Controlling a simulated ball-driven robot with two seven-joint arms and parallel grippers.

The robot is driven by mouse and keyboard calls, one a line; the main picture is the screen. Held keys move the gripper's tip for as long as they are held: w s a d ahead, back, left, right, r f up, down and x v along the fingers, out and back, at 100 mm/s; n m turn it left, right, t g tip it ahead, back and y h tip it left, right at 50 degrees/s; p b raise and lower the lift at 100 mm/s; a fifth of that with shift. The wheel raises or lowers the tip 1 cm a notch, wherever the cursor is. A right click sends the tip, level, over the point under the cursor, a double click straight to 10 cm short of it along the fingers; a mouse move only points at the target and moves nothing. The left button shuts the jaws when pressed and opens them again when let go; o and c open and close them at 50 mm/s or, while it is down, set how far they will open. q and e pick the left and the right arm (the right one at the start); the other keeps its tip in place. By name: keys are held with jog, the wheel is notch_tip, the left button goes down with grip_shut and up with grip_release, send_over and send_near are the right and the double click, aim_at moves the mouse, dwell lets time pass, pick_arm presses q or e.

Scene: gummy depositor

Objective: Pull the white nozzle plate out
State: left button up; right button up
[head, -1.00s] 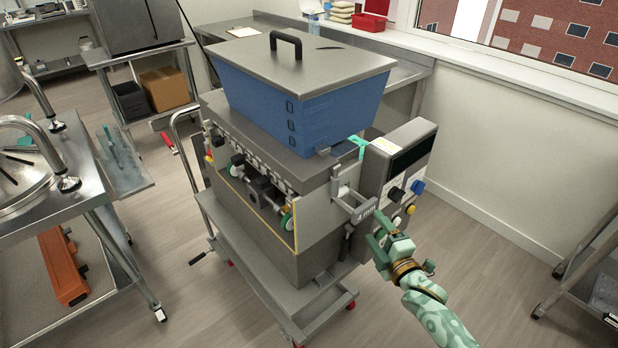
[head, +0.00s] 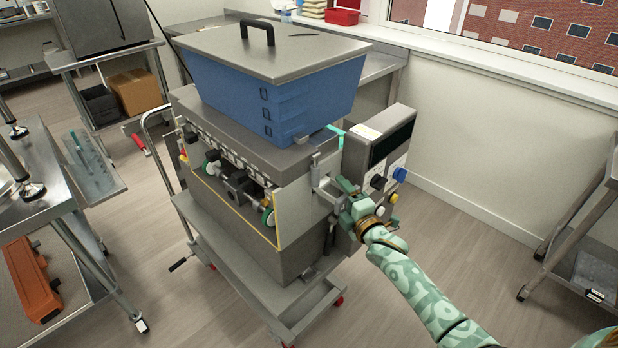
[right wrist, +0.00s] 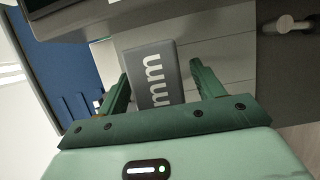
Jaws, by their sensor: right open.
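The depositor (head: 245,215) stands on a wheeled cart, with a blue hopper on top. A grey bracket-like handle (head: 322,184) sticks out of its right end. My right gripper (head: 343,200) is at this handle. I cannot clearly make out a white nozzle plate. My left gripper is out of view.
A control box (head: 380,145) with knobs and buttons stands just right of the handle, close to my right gripper. The cart's lower shelf (head: 290,300) juts out below. The floor (head: 470,245) to the right is clear up to a metal rack (head: 575,230).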

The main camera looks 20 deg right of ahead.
jog(key=shift+r, duration=0.1)
jog(key=c, duration=1.4)
jog(key=shift+o, duration=0.2)
jog(key=s+d+p, duration=0.2)
jog(key=s+d, duration=0.2)
jog(key=s, duration=0.5)
jog(key=s+d+p, duration=0.3)
jog(key=s+d, duration=0.1)
jog(key=s, duration=0.6)
jog(key=s+d+p, duration=0.2)
jog(key=s+d, duration=0.2)
jog(key=s, duration=0.5)
jog(key=shift+s, duration=0.4)
dwell(2.3)
jog(key=o, duration=0.6)
grip_shut()
